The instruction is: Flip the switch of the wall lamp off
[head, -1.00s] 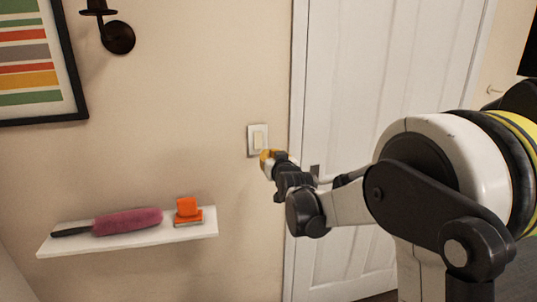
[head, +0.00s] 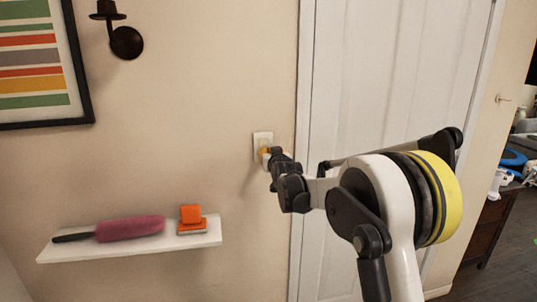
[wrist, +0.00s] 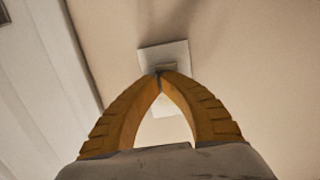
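The wall switch is a pale rectangular plate (head: 262,137) on the beige wall, just left of the white door frame. In the wrist view, the switch plate (wrist: 165,54) is straight beyond my fingertips, with a small raised rocker at its lower part. My gripper (wrist: 160,74) has its two yellow fingers closed together at the tips, with nothing seen held between them. In the head view, my gripper (head: 265,153) is in front of the plate's lower part and partly hides it. The tips are at or very near the rocker; I cannot tell if they touch. A dark wall sconce (head: 126,42) hangs at upper left.
A striped framed picture (head: 35,70) hangs at far left. A closed white door (head: 385,75) is behind my arm. A dark cabinet (head: 490,230) stands at far right.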

